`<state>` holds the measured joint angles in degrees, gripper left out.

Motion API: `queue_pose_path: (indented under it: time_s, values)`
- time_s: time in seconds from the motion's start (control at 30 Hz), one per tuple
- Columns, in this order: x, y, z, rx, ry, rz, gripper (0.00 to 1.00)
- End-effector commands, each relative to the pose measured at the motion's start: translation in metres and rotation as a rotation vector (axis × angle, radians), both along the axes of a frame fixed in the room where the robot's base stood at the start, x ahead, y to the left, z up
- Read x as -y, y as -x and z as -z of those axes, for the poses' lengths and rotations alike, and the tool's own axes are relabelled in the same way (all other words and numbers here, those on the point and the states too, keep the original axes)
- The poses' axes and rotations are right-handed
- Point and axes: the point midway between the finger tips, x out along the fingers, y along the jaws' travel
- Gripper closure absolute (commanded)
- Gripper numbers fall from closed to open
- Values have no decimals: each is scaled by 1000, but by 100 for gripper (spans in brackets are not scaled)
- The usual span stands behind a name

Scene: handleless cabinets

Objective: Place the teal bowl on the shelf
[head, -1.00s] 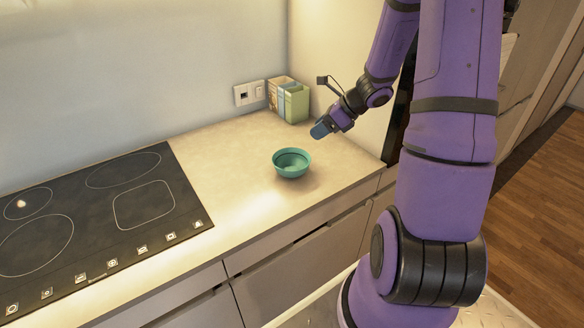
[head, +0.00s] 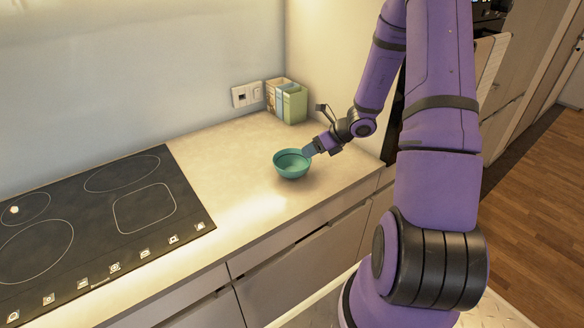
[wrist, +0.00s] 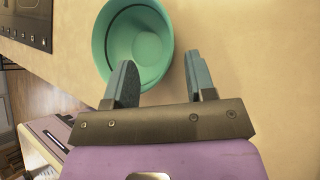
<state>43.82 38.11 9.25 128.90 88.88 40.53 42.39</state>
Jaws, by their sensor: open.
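The teal bowl (head: 291,165) stands upright on the beige counter, right of the cooktop. It also shows in the wrist view (wrist: 138,45). My gripper (head: 309,149) is at the bowl's right rim in the head view. In the wrist view my gripper (wrist: 160,75) is open, with one finger over the bowl's rim and inside and the other outside it, above the counter. The wall of the bowl lies between the fingers. I cannot tell whether either finger touches it. No shelf can be made out clearly.
A black cooktop (head: 95,215) lies to the left. Boxes (head: 287,100) stand in the back corner beside a wall socket (head: 246,94). Drawers (head: 305,260) run below the counter's front edge. Bare counter (head: 235,150) surrounds the bowl.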

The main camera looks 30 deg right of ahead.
Motion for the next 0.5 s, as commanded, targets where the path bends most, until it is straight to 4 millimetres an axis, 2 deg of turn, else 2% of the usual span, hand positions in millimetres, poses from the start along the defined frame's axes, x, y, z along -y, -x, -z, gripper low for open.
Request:
queue_pose_path:
  time_s: [0.2, 0.5]
  values:
    - [-12, -17, 21, -2, -2, -2, 50]
    - [-15, -21, 26, 0, 1, -1, 50]
